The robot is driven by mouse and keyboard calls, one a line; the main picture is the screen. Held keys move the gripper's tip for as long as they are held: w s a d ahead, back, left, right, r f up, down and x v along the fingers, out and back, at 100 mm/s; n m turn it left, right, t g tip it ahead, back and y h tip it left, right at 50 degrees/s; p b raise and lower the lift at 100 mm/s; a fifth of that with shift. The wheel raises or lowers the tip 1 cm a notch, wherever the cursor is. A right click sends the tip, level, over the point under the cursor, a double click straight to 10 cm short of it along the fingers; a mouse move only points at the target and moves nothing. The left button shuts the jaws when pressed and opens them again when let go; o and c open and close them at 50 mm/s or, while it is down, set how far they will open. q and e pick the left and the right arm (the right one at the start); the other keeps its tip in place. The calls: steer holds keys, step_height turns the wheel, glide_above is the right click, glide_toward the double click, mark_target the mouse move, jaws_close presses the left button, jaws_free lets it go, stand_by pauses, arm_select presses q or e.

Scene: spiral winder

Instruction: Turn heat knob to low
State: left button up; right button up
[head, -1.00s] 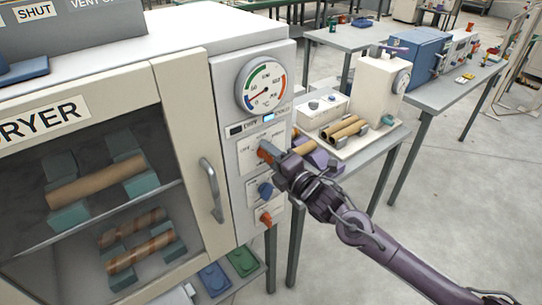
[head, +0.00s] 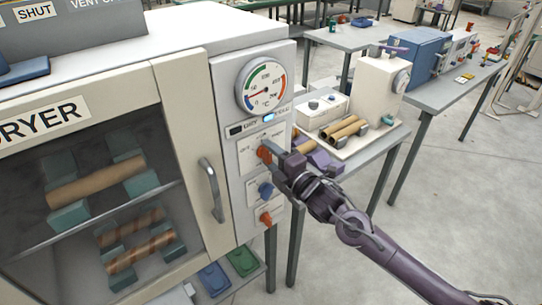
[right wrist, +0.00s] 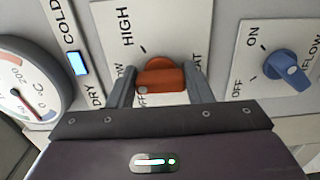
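The orange heat knob (head: 264,153) is on the dryer's front control panel, below the round gauge. In the right wrist view the knob (right wrist: 162,80) lies crosswise, with a grey dot at its left end near the partly hidden LOW and OFF lettering. HIGH is printed above it. My right gripper (head: 274,152) is at the panel; in the wrist view its fingers (right wrist: 160,85) are on both sides of the knob and appear closed against it. The fingers cover part of the labels. My left gripper is not in view.
A blue airflow knob (head: 265,190) and another orange knob (head: 266,219) sit lower on the panel. The gauge (head: 262,86) is above, with a lit blue lamp (right wrist: 79,64) by COLD. The door handle (head: 212,190) stands out left. A bench with tubes (head: 344,128) is behind my right arm.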

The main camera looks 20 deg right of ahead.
steer(key=o, duration=0.4)
steer(key=shift+b+v, duration=1.35)
steer(key=shift+v, duration=2.6)
